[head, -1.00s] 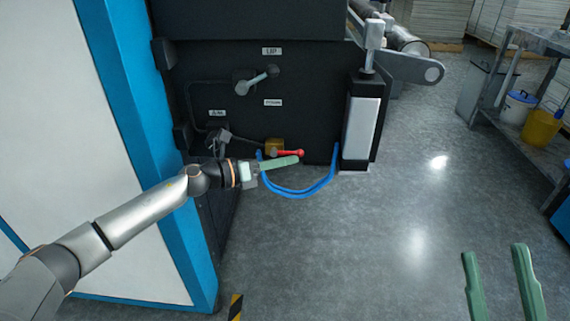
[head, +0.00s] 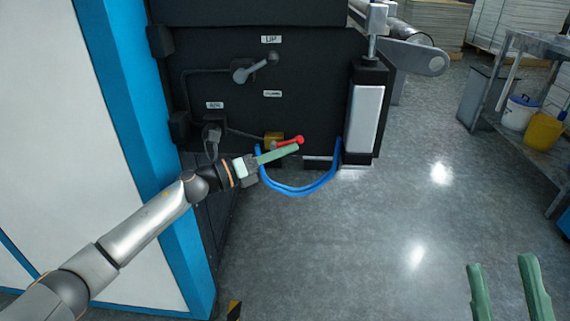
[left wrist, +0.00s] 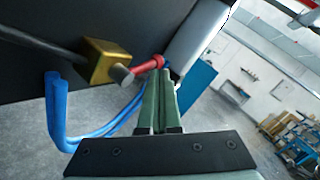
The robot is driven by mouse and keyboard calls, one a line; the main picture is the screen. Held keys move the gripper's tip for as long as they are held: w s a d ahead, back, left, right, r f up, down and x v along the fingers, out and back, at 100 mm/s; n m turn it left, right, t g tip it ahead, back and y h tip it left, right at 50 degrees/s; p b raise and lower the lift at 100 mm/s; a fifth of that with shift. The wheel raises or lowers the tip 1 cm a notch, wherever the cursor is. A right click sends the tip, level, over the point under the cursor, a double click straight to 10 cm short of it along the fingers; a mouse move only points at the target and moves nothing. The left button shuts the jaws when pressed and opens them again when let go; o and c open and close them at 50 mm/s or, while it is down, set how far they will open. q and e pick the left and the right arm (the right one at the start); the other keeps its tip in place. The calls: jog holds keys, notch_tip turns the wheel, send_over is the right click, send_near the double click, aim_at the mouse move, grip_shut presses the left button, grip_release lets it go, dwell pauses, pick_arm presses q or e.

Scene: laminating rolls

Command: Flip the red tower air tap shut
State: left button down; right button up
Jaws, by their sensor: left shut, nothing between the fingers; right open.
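The red tap lever (head: 288,141) sticks out to the right from a brass valve block (head: 273,138) low on the black machine panel. In the left wrist view the red lever (left wrist: 147,66) runs from the grey stem of the brass block (left wrist: 107,61) toward the fingertips. My left gripper (head: 297,148) is shut and empty, its green fingers just below and along the lever. In the left wrist view its fingertips (left wrist: 160,82) are close beside the lever's end; I cannot tell whether they touch. My right gripper (head: 502,262) is open and empty at the lower right, far from the tap.
Blue hoses (head: 300,190) loop below the valve. A grey lever under the UP label (head: 256,68) sits higher on the panel. A black-and-white post (head: 362,122) stands to the right. The floor in the middle is clear. A trolley with buckets (head: 543,132) is at the far right.

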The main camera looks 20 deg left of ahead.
pick_arm(q)
jog(key=shift+a+r+b, duration=0.1)
jog(key=shift+r+b, duration=0.1)
jog(key=shift+b, duration=0.7)
jog(key=shift+s+r+n+t+h+b, duration=0.1)
jog(key=shift+n+t+h+b, duration=0.25)
jog(key=shift+n+t, duration=0.15)
jog(key=shift+a+r, duration=0.3)
jog(key=shift+r, duration=0.05)
jog(key=shift+a+r, duration=0.1)
jog(key=shift+r, duration=0.05)
pick_arm(e)
jog(key=f, duration=0.2)
jog(key=a+f, duration=0.1)
jog(key=f, duration=0.1)
